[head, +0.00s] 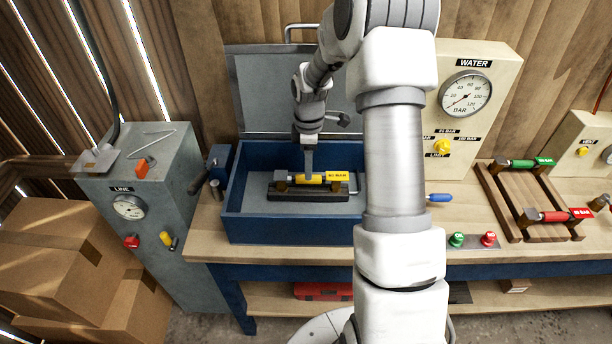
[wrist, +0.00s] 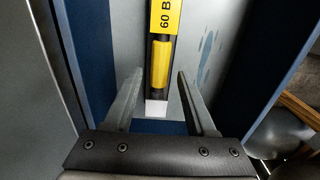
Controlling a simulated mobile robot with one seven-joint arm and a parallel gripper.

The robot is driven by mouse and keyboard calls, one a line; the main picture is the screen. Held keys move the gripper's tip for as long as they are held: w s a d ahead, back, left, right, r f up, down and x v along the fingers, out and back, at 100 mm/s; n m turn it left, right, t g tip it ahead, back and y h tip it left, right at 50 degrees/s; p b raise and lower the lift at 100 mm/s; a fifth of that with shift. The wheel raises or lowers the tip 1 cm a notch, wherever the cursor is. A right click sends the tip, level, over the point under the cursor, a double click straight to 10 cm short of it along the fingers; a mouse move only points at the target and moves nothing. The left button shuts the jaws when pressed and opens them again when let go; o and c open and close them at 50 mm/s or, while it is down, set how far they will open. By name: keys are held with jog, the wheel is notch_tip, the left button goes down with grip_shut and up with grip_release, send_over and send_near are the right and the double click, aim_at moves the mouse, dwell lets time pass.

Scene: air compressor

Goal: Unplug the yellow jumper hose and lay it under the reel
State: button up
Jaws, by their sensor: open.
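A yellow cylinder with a yellow BAR tag (head: 311,177) lies across a dark holder (head: 290,193) inside the blue box. I cannot tell if this is the jumper hose; no long yellow hose shows. In the wrist view the yellow piece (wrist: 161,65) shows lengthwise between and beyond my fingers, its tag reading "60 B" and its near end pale. My gripper (head: 308,174) points down into the box over the yellow piece, and its fingers (wrist: 160,75) are open with gaps on both sides. Contact cannot be told. I cannot make out a reel.
The blue box (head: 262,229) has raised walls and an open lid behind. A grey LINE cabinet (head: 130,190) stands left, with a gauge and red and yellow knobs. A wooden rack (head: 507,205) holds green and red pieces at right. Cardboard boxes (head: 50,250) fill the lower left.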

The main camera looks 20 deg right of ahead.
aim_at(311, 185)
jog(key=shift+f, duration=0.1)
jog(key=shift+f+b, duration=1.35)
jog(key=shift+f, duration=0.6)
jog(key=shift+r, duration=0.1)
grip_shut()
